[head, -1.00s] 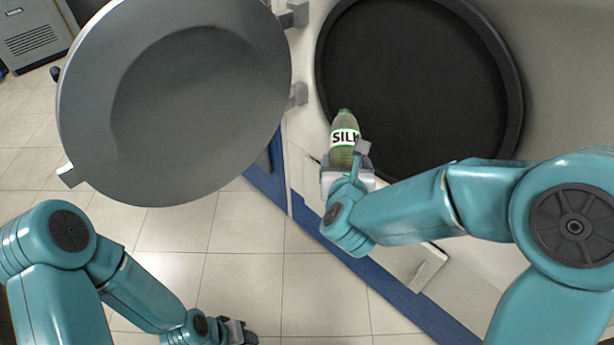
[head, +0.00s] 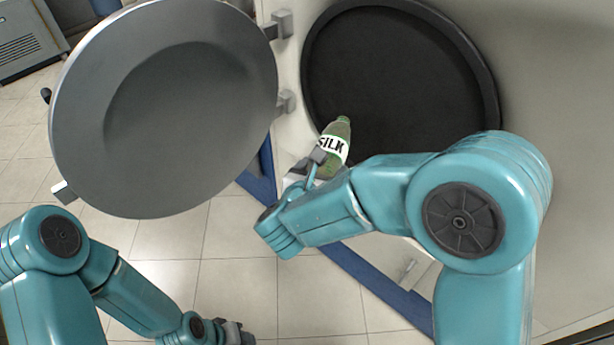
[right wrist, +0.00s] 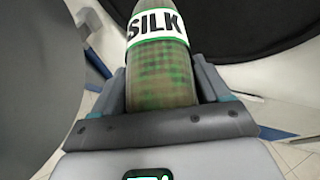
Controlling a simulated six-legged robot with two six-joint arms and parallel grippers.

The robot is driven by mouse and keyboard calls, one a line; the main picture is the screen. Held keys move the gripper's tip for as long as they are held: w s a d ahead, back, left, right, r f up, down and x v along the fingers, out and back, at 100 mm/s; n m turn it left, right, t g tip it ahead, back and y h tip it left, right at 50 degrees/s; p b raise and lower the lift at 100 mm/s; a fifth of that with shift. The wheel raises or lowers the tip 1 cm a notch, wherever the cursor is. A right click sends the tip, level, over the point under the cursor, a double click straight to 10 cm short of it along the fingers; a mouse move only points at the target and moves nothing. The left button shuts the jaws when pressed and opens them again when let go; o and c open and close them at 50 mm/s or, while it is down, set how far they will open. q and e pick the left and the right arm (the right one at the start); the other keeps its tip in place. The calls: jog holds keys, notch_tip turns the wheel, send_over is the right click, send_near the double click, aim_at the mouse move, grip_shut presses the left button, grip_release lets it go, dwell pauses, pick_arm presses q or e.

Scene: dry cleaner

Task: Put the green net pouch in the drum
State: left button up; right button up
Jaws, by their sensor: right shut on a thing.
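The green net pouch (head: 336,145) has a white band lettered SILK. My right gripper (head: 318,165) is shut on its lower part and holds it in front of the drum opening's lower left edge. In the right wrist view the pouch (right wrist: 160,72) stands up between the two fingers, its top cut off by the frame. The drum (head: 400,80) is a dark round opening with a black rim, its inside too dark to make out. My left gripper (head: 238,334) is low in the head view, away from the pouch; its fingers are too small to read.
The round grey door (head: 190,110) hangs wide open on hinges left of the drum. A blue strip (head: 375,290) runs along the machine's foot. Tiled floor (head: 235,270) lies clear below the door. A grey vented unit (head: 28,40) stands at the far upper left.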

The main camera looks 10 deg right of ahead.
aim_at(340, 158)
jog(key=w+d, duration=0.1)
jog(key=w+d+p, duration=0.1)
jog(key=d, duration=0.1)
jog(key=w+d, duration=0.1)
jog(key=shift+w+d+f, duration=0.25)
jog(key=shift+d, duration=0.1)
jog(key=w+d+f+b, duration=0.1)
jog(key=w+d+b, duration=0.1)
jog(key=w+d, duration=0.6)
jog(key=w+d+f+b, duration=0.1)
jog(key=w+d+b, duration=0.1)
jog(key=w+d, duration=0.7)
jog(key=d, duration=0.5)
jog(key=shift+w+d+f, duration=0.15)
jog(key=shift+w, duration=0.1)
jog(key=o, duration=1.2)
jog(key=shift+c, duration=0.2)
jog(key=shift+o, duration=0.5)
